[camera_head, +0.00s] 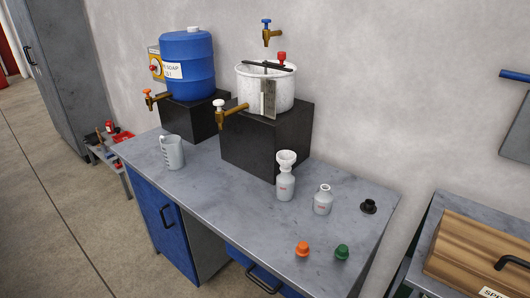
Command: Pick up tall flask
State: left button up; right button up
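Neither of my grippers shows in the head view. Nothing is touching the tall flask from the front.
A white measuring jug (172,153) stands at the bench's left. A blue soap barrel (187,65) and a white pot (265,88) with taps sit on black blocks (268,140). An orange cap (303,249), green cap (342,252) and black fitting (369,206) lie right.

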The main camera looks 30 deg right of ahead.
aim_at(285, 181)
jog(key=i+l+z, duration=0.1)
jog(key=z, duration=0.25)
jog(key=i+l+z, duration=0.1)
jog(key=z, duration=0.3)
jog(key=i+j, duration=0.05)
jog(key=i, duration=0.05)
